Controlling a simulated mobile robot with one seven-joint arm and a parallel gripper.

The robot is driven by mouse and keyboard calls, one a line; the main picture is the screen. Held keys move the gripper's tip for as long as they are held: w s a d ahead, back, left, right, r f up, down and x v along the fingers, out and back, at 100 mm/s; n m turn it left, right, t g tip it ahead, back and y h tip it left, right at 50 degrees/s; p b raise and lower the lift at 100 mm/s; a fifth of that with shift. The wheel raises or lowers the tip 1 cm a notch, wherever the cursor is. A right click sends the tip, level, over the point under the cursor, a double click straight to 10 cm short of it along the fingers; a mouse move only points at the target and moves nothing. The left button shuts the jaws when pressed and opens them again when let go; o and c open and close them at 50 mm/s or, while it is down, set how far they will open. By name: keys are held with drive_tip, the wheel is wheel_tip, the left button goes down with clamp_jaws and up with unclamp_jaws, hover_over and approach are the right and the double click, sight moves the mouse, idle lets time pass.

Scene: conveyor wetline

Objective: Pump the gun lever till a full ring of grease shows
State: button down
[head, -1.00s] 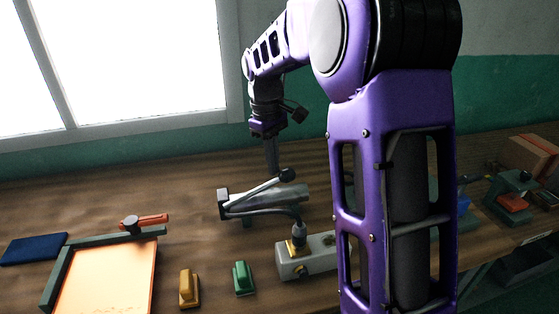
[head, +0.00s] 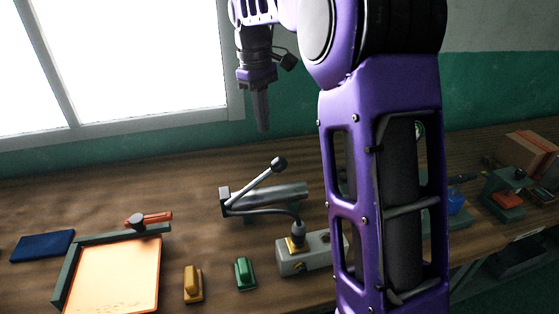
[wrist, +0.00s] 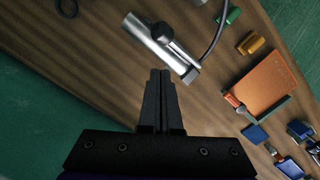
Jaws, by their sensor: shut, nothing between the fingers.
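The grease gun (head: 278,196) lies on the bench with a silver barrel. Its lever (head: 252,186) is tilted up, with a black ball knob (head: 279,163) at the end. A dark hose runs from the gun to a brass fitting (head: 295,246) on a pale block (head: 308,262). My gripper (head: 262,128) is shut and empty, raised above and behind the lever knob and apart from it. In the wrist view the shut fingers (wrist: 160,75) point towards the gun barrel (wrist: 150,38) and knob (wrist: 160,32). I cannot make out any grease at the fitting.
An orange tray (head: 112,275) in a green frame, a yellow block (head: 193,284), a green block (head: 244,273) and a blue pad (head: 42,246) lie at the front and left. My arm hides part of the right bench. The wood left of the gun is clear.

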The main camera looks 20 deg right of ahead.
wheel_tip(320, 180, up, 7)
drive_tip(key=p, duration=0.1)
drive_tip(key=shift+w+a+r, duration=0.15)
drive_tip(key=shift+w+a, duration=0.05)
drive_tip(key=shift+w, duration=0.1)
idle(0.8)
